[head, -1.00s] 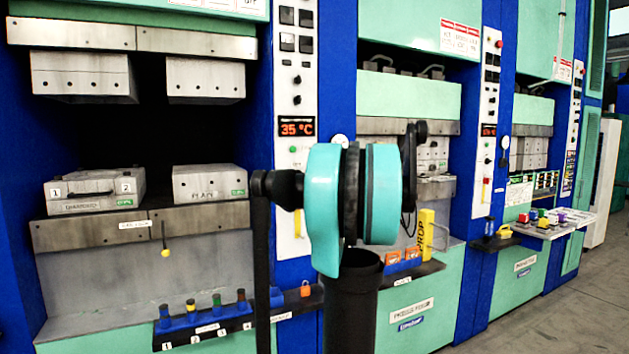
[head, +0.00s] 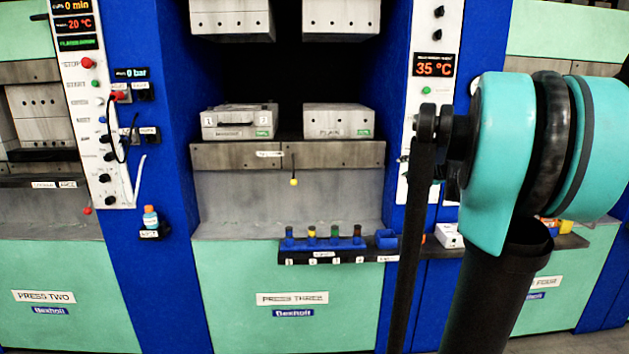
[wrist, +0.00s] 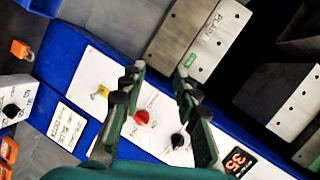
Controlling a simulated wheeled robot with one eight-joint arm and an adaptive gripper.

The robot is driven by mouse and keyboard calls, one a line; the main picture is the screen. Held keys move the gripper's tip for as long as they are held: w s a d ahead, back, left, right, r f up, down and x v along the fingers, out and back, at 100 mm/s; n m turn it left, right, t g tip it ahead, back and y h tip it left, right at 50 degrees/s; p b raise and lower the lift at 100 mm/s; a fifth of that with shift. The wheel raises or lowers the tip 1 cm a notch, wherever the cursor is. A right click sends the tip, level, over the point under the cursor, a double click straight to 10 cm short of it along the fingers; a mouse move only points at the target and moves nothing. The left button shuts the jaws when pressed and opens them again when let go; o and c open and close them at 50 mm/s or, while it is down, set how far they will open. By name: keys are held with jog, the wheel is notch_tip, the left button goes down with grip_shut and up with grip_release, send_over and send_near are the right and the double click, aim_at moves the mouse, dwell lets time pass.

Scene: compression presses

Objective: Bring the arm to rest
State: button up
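My gripper (wrist: 158,75) shows in the wrist view with its two dark green fingers apart and nothing between them. It points towards a white control panel (wrist: 112,105) with a red knob (wrist: 142,118), and the grey PLAIN mould block (wrist: 199,40) lies beyond the fingertips. I cannot tell whether the fingers touch anything. In the head view my teal and black arm stands raised at the right, and it hides part of the press behind it. The gripper itself cannot be made out there.
Press three (head: 292,299) stands ahead, its two mould blocks (head: 237,122) (head: 338,121) on the lower platen. A small shelf (head: 338,255) with several coloured pegs juts from its front. A bottle (head: 150,218) sits on a bracket at the left.

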jog(key=s+a+f+n+g, duration=0.45)
jog(key=s+a+f, duration=0.55)
jog(key=f, duration=0.3)
jog(key=s+a+f+n+g+h, duration=0.1)
jog(key=s+f+n+g+h, duration=0.3)
jog(key=s+f, duration=1.6)
jog(key=s+n+g, duration=0.1)
jog(key=s+n, duration=0.1)
jog(key=s, duration=0.1)
jog(key=shift+s+a+n, duration=0.2)
jog(key=shift+s+n, duration=0.1)
jog(key=shift+n, duration=0.05)
jog(key=shift+g, duration=0.25)
